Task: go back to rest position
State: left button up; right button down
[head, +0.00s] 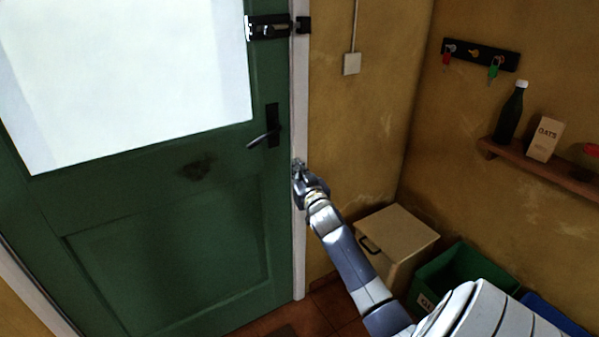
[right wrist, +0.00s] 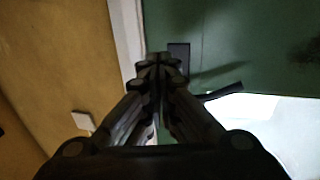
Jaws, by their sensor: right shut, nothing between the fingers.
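My right gripper (head: 298,165) is raised in front of the white door frame, just right of the green door (head: 160,230) and below its handle (head: 264,138) in the head view. Its fingers are shut with nothing between them. In the right wrist view the closed fingers (right wrist: 160,62) point toward the door's edge. The dark handle (right wrist: 222,92) shows just right of them, partly hidden behind the fingers. I cannot tell whether the fingers touch anything. My left gripper is not in view.
A black latch (head: 270,27) is near the door's top edge. A beige lidded bin (head: 405,232) and a green crate (head: 440,275) stand on the floor near my right arm. A wall shelf (head: 540,170) with a bottle (head: 511,112) and an oats box (head: 545,138) is at right.

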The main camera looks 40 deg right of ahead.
jog(key=shift+s+a, duration=0.15)
jog(key=shift+s, duration=0.4)
jog(key=s+a+f+n+g+y, duration=0.15)
jog(key=a+f, duration=0.25)
jog(key=f, duration=0.7)
jog(key=s+a+f+n+g+y, duration=0.1)
jog(key=s+a+f+g+y, duration=0.15)
jog(key=f, duration=0.95)
jog(key=s+a+f+n+g+y, duration=0.1)
jog(key=s+a+f+g, duration=0.1)
jog(key=s+a+f, duration=0.6)
jog(key=s+a+f+n+g+y, duration=0.15)
jog(key=s+f, duration=0.25)
jog(key=f, duration=0.8)
jog(key=s+a+f+n+g, duration=0.1)
jog(key=s+a+f, duration=0.4)
jog(key=s, duration=0.7)
jog(key=s+a+f+n+g+y, duration=0.1)
jog(key=s+a+f+g, duration=0.3)
jog(key=s, duration=0.8)
jog(key=s+a+f+n+g+y, duration=0.1)
jog(key=s+a+f+g, duration=0.1)
jog(key=s+a+f, duration=0.6)
jog(key=s+p, duration=0.1)
jog(key=s, duration=0.3)
jog(key=shift+f, duration=0.2)
